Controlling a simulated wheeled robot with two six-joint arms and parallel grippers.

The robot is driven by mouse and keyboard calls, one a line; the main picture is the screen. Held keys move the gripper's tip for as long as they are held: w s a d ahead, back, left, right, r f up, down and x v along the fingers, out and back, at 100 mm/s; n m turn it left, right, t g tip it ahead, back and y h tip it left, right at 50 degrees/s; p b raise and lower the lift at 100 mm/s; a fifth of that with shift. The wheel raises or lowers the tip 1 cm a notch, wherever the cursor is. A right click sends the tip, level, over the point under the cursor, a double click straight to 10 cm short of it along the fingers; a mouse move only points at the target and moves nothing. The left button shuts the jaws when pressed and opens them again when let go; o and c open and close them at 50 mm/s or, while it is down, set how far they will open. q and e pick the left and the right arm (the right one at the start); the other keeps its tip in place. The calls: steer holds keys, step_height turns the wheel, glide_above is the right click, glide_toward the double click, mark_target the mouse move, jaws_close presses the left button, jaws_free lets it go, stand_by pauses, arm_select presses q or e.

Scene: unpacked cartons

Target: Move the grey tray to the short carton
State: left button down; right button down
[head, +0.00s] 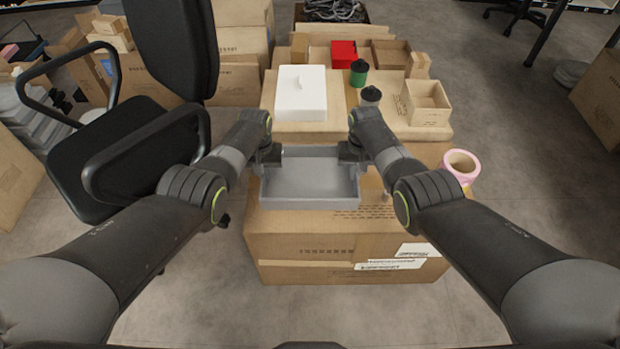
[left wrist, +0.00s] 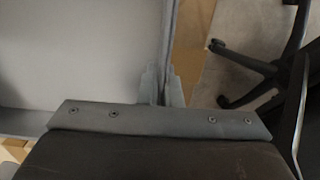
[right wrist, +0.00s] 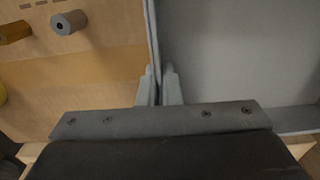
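The grey tray (head: 310,202) is a shallow, empty rectangular tray over the top of the near brown carton (head: 330,245); I cannot tell whether it touches the carton. My left gripper (head: 268,158) is at its left wall; in the left wrist view its fingers (left wrist: 161,85) are closed around the wall. My right gripper (head: 352,155) is at the right wall; in the right wrist view its fingers (right wrist: 159,86) pinch that wall. Another carton (head: 300,130) lies beyond with several things on it. Which carton is the short one is not certain from these views.
A pink roll (head: 461,164) is at the near carton's right. A black chair (head: 115,150) stands close on the left.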

arm_select(q)
steer(key=shift+r, duration=0.1)
arm_select(e)
steer(key=shift+r, duration=0.1)
